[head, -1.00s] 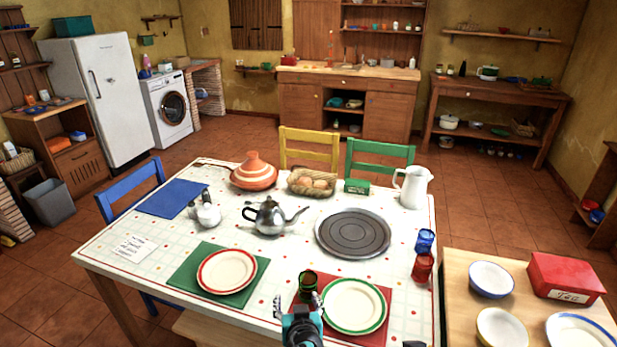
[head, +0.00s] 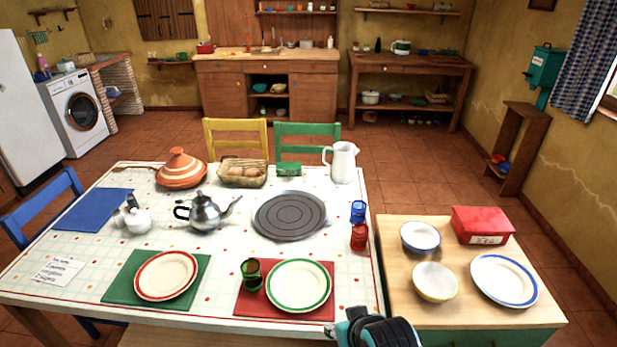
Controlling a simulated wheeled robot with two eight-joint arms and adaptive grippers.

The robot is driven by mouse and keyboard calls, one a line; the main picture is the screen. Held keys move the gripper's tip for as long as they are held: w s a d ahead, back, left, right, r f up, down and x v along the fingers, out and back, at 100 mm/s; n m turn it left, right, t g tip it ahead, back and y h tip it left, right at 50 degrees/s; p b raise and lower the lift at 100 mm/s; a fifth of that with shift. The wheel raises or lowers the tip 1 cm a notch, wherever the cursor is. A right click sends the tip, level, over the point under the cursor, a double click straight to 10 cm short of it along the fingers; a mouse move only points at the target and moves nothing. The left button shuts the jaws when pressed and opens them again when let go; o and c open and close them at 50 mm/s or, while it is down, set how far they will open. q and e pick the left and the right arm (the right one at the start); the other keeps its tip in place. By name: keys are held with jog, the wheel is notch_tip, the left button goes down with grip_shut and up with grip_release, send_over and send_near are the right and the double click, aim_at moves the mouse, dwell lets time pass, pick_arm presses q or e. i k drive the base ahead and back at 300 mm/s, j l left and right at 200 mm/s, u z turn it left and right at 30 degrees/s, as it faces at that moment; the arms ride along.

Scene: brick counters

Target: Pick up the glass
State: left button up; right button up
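Three glasses stand on the white table. A dark green glass (head: 252,275) is on the red placemat (head: 250,303), beside the left rim of a green-rimmed plate (head: 298,286). A blue glass (head: 357,212) and a red glass (head: 359,237) stand close together near the table's right edge. What seems to be my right gripper (head: 337,331) shows at the bottom, below and right of the red placemat. It is apart from all the glasses. Its fingers are small and partly cut off, so I cannot tell if it is open. My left gripper is not in view.
A dark round trivet (head: 290,216), a silver teapot (head: 207,212) and a white jug (head: 341,162) stand on the table. A wooden counter (head: 390,300) at right bears bowls, a plate and a red box (head: 482,225). A narrow gap separates table and counter.

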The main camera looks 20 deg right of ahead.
aim_at(360, 231)
jog(key=i+l+z, duration=0.1)
jog(key=z, duration=0.35)
jog(key=i+z, duration=0.3)
jog(key=z, duration=0.15)
jog(key=i+z, duration=0.2)
jog(key=z, duration=0.25)
